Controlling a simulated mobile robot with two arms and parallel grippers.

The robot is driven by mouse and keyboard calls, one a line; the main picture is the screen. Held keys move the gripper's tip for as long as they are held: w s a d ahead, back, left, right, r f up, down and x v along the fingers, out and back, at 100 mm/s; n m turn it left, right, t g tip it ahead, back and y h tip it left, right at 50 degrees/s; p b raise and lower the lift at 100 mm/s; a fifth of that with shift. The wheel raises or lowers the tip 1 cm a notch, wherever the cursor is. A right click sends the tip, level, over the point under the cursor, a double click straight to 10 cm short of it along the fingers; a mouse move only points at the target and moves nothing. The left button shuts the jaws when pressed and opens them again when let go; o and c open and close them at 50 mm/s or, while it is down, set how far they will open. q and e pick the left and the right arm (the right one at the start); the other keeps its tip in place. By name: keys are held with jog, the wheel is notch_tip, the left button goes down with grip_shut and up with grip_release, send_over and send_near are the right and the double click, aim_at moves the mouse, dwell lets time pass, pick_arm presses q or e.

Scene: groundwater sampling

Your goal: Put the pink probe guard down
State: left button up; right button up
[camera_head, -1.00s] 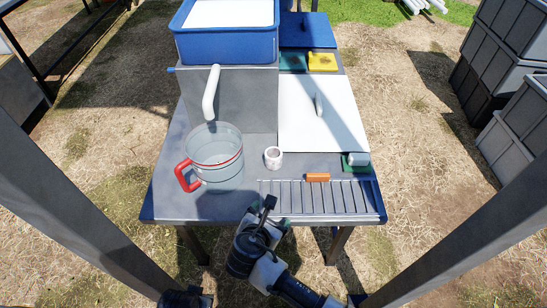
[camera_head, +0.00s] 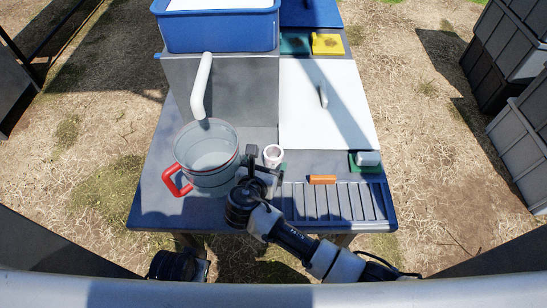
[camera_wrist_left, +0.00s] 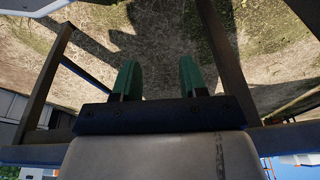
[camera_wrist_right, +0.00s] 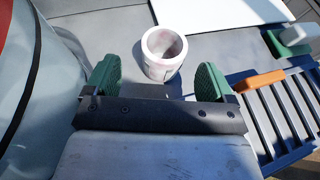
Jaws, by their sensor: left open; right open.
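The probe guard (camera_head: 273,155) is a short, pale pinkish hollow cylinder. It stands upright on the table, right of the clear jug. In the right wrist view the guard (camera_wrist_right: 160,58) is just ahead of my right gripper (camera_wrist_right: 158,76), roughly centred between its green fingertips; I cannot tell whether they touch it. In the head view my right gripper (camera_head: 262,168) is at the near side of the guard. It is open. My left gripper (camera_wrist_left: 160,80) is open and empty over straw ground in its wrist view.
The clear jug (camera_head: 207,160) with a red handle stands close left of my right gripper. An orange block (camera_head: 322,179) lies on the ribbed drainer at right. A white block (camera_head: 368,158) rests on a green pad. A grey spout (camera_head: 201,85) hangs behind the jug.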

aim_at(270, 160)
jog(key=b+x, duration=0.1)
jog(key=x, duration=0.4)
jog(key=shift+d+f+b, duration=0.1)
jog(key=shift+d+b, duration=0.15)
jog(key=shift+b, duration=0.15)
pick_arm(q)
jog(key=w+v, duration=0.1)
jog(key=v, duration=0.5)
jog(key=shift+w+r, duration=0.2)
jog(key=shift+r, duration=0.3)
pick_arm(e)
jog(key=c, duration=1.1)
